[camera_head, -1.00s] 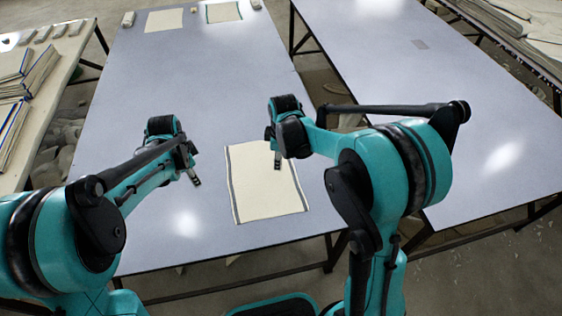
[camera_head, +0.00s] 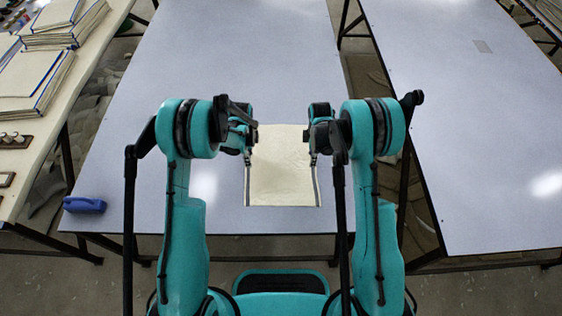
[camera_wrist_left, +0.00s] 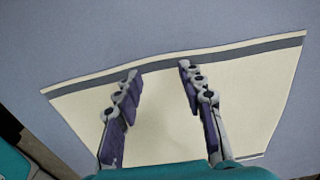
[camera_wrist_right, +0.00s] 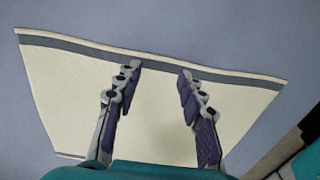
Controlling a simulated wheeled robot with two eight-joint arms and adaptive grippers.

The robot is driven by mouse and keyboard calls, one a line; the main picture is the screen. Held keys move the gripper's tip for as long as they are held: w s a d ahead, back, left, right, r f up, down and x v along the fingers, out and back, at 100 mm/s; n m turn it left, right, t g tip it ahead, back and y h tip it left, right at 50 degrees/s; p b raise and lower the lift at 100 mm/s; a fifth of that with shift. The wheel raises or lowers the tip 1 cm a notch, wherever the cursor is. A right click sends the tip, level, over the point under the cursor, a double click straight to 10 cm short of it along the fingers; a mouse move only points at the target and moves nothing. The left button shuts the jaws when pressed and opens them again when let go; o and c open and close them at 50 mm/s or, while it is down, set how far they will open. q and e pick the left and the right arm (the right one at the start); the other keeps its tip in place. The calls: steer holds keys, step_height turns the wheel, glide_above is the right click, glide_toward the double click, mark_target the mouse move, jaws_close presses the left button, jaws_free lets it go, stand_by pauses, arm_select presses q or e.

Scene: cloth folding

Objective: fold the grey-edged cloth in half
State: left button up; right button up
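The cream cloth with dark grey edge bands (camera_head: 282,178) lies spread near the table's front edge, between my arms. In the head view, my left gripper (camera_head: 248,158) is at its left edge and my right gripper (camera_head: 314,158) at its right edge. The left wrist view shows the left gripper (camera_wrist_left: 158,70) open, its fingers apart over the cloth near a grey band. The right wrist view shows the right gripper (camera_wrist_right: 159,70) open in the same way at the opposite band. Both edges look slightly bent near the fingers. Whether the fingertips touch the cloth cannot be told.
The grey-blue table (camera_head: 260,60) is clear beyond the cloth. A blue object (camera_head: 85,204) lies at its front left corner. A side table on the left holds stacked cloths or boards (camera_head: 64,22). Another bare table (camera_head: 470,130) stands right, across a gap.

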arm_select(q)
steer(key=shift+f, duration=0.5)
arm_select(e)
steer(key=shift+f, duration=0.5)
arm_select(q)
steer(key=shift+f, duration=0.2)
steer(key=shift+c, duration=0.2)
arm_select(e)
steer(key=shift+f, duration=0.2)
steer(key=shift+c, duration=0.2)
arm_select(q)
steer(key=shift+s+r, duration=0.1)
steer(key=c, duration=0.5)
arm_select(e)
steer(key=shift+s+r, duration=0.1)
steer(key=c, duration=0.5)
arm_select(q)
jaws_close()
arm_select(e)
jaws_close()
